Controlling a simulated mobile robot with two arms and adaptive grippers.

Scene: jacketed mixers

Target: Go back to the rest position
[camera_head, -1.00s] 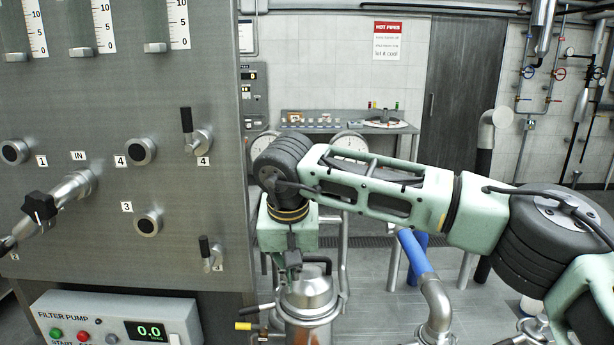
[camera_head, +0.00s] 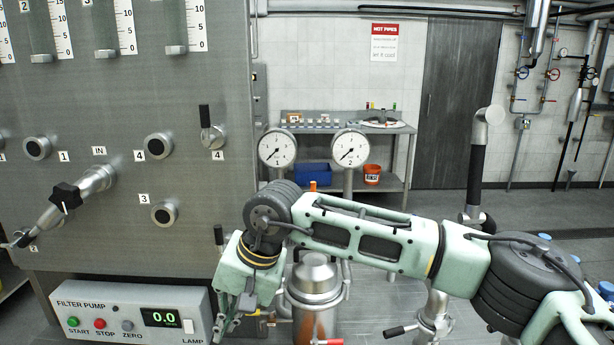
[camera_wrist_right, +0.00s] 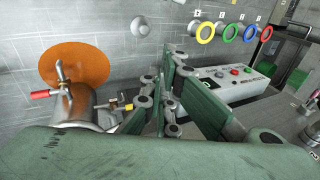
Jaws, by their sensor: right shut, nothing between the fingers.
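My right arm comes in from the right in the head view and bends down at the wrist. My right gripper (camera_head: 232,312) points down in front of the filter pump box (camera_head: 130,312), near its right end. It is shut and empty. In the right wrist view its green and grey fingers (camera_wrist_right: 168,105) show in the middle, between a copper-coloured vessel and a white control box with buttons. My left gripper is in neither view.
A steel panel (camera_head: 120,110) with ports and a valve fills the left. A metal-topped vessel (camera_head: 315,277) stands just right of my right gripper. Two round gauges (camera_head: 277,149) and a bench (camera_head: 345,128) with a red bucket (camera_head: 372,174) are behind.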

